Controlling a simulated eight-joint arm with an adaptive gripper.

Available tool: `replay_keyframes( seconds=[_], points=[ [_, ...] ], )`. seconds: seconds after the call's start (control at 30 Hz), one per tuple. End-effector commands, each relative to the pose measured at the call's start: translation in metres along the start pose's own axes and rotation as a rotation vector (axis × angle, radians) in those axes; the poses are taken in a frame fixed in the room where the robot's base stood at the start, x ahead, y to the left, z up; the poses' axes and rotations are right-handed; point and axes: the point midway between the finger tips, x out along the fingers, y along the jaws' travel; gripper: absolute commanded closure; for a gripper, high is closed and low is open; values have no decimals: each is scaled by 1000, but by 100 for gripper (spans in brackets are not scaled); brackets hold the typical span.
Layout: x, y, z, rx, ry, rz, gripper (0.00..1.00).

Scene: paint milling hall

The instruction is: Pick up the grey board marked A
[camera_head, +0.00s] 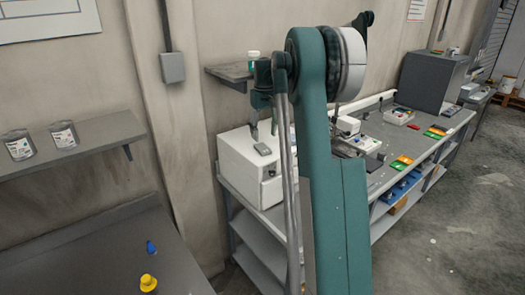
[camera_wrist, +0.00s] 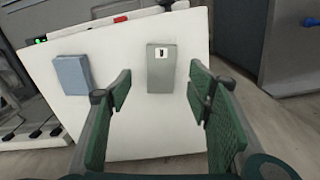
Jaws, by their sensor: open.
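A grey board (camera_wrist: 161,78) lies flat on the white top of a box (camera_wrist: 145,135) in the wrist view. It bears a small white label with a dark mark, too small to read. A blue-grey block (camera_wrist: 73,75) lies to its left on the same top. My gripper (camera_wrist: 158,88) is open and empty, with one green finger on each side of the board's near end in the picture. I cannot tell its height above the board. In the head view, a small grey piece (camera_head: 263,149) shows on the white box (camera_head: 242,175) below my gripper (camera_head: 265,124).
A small wall shelf (camera_head: 228,72) with a bottle (camera_head: 253,57) is close to my gripper. The long workbench (camera_head: 385,180) to the right carries trays and devices. A dark grey cabinet (camera_head: 432,82) stands farther along. A shelf with two cans (camera_head: 63,135) is at left.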

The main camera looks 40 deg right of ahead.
Motion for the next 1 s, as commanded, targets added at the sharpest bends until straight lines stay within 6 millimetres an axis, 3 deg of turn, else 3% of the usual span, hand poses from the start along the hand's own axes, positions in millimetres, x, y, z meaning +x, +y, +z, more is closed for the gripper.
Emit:
replay_keyframes(
  seconds=[0.27,0.73,1.0],
  points=[
    [20,0,0,0,0,0,49],
    [27,-1,0,0,0,0,49],
    [53,-2,0,0,0,0,49]
  ],
)
